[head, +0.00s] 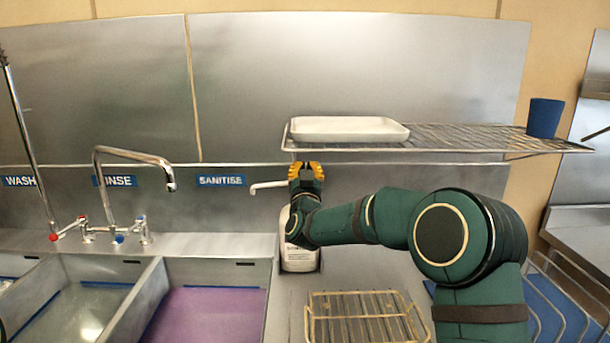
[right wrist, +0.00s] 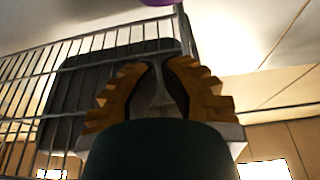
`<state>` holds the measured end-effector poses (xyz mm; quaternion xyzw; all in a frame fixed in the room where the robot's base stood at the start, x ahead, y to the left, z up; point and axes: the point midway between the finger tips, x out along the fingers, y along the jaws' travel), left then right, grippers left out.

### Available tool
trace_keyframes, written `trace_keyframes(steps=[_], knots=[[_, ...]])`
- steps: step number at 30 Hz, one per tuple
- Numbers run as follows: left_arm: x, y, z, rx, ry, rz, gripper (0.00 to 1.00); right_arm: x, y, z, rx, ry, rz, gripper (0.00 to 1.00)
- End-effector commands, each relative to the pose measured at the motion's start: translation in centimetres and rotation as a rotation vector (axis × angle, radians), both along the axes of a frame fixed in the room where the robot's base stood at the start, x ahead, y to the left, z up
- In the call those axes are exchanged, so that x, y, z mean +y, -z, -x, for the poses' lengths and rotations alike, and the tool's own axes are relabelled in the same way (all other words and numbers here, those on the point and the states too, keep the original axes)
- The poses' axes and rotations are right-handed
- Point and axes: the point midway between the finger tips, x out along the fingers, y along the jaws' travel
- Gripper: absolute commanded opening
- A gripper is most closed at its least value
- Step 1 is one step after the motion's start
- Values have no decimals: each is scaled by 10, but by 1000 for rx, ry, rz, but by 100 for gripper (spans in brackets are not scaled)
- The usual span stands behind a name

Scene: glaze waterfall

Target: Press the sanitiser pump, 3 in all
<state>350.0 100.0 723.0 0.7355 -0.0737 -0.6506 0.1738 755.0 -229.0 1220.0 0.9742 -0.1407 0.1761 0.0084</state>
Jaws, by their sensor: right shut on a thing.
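The white sanitiser bottle (head: 299,259) stands upright on the ledge right of the purple-filled sink. My right forearm and wrist cover its upper part. The pale pump spout (head: 268,186) sticks out to the left at my right gripper. My right gripper (head: 306,170) is at the pump, its yellow fingers pointing up just under the rack. It is shut on the pump head, which is mostly hidden in the head view. In the right wrist view a narrow grey shape shows between the fingers (right wrist: 160,88). My left gripper is not in view.
A wire rack (head: 455,140) hangs close above the gripper, holding a white tray (head: 347,130) and a blue cup (head: 545,118). A wire basket (head: 365,318) sits in front. Sinks with water (head: 75,315) and purple liquid (head: 207,318) lie left, with a tap (head: 134,152) behind.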

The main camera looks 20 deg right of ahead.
Motion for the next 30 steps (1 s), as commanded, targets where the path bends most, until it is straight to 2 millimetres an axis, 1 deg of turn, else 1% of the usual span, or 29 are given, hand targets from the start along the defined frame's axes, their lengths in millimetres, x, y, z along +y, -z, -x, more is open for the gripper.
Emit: trace_keyframes(steps=[1, 3, 7, 9, 12, 15, 19, 30], knots=[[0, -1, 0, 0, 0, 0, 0, -3, -3, -8, -2, 1, 0, 0], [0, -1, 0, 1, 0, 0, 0, -5, -7, -18, -2, 1, -1, 0], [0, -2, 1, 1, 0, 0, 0, -10, -13, -35, 0, 0, -1, 0], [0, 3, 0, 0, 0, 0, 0, -9, 5, -33, 3, -2, 1, 0], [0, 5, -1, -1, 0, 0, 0, -9, 16, -33, 2, -1, 1, 0], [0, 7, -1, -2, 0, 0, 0, -8, 23, -33, 1, -1, 0, 0], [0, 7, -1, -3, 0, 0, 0, -8, 27, -33, 0, -1, 0, 0], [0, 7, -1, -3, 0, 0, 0, -8, 28, -34, 0, -1, 0, 0]])
